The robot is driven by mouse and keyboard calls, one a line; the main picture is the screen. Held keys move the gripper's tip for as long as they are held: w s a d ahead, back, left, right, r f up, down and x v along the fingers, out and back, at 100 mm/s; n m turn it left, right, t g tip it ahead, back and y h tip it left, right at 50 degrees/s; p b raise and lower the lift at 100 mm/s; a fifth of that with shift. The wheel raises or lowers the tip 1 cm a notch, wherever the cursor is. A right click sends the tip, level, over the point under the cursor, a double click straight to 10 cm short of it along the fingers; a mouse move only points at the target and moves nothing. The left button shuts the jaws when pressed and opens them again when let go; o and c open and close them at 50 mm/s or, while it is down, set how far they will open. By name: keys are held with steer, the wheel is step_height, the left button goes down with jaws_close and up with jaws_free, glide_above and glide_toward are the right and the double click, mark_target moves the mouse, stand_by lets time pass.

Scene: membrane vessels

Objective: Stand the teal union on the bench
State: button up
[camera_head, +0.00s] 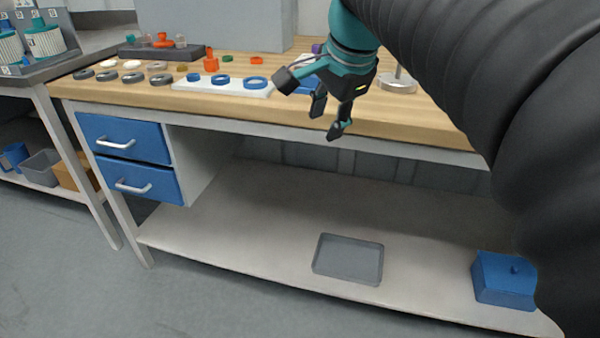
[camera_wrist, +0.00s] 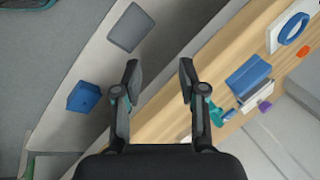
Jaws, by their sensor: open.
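My gripper (camera_head: 327,115) hangs in front of the bench's front edge, with its fingers apart and nothing between them. In the wrist view the two open fingers (camera_wrist: 160,80) have only the bench edge and lower shelf behind them. A teal piece (camera_wrist: 222,114) shows beside the right finger in the wrist view, near a blue block-like container (camera_wrist: 248,76); it may be the teal union, but the finger partly covers it and I cannot tell its pose. A small teal-looking piece (camera_head: 131,39) is on the dark rack at the back left; I cannot tell what it is.
The wooden bench (camera_head: 225,107) holds a white board (camera_head: 205,86) with blue rings, several rings at left, and orange parts. A metal stand base (camera_head: 397,86) is right of my gripper. Below are a grey tray (camera_head: 347,259) and blue box (camera_head: 503,280).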

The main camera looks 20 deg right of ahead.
steer(key=s+a+f+n, duration=0.2)
steer(key=s+f+n, duration=0.4)
steer(key=f, duration=0.3)
steer(key=s+a+f+n, duration=0.2)
steer(key=s+f+n, duration=0.4)
steer(key=f+n, duration=0.3)
steer(key=shift+s+a+t, duration=0.25)
steer(key=shift+a+t, duration=0.05)
steer(key=shift+a, duration=0.1)
steer(key=shift+f, duration=0.1)
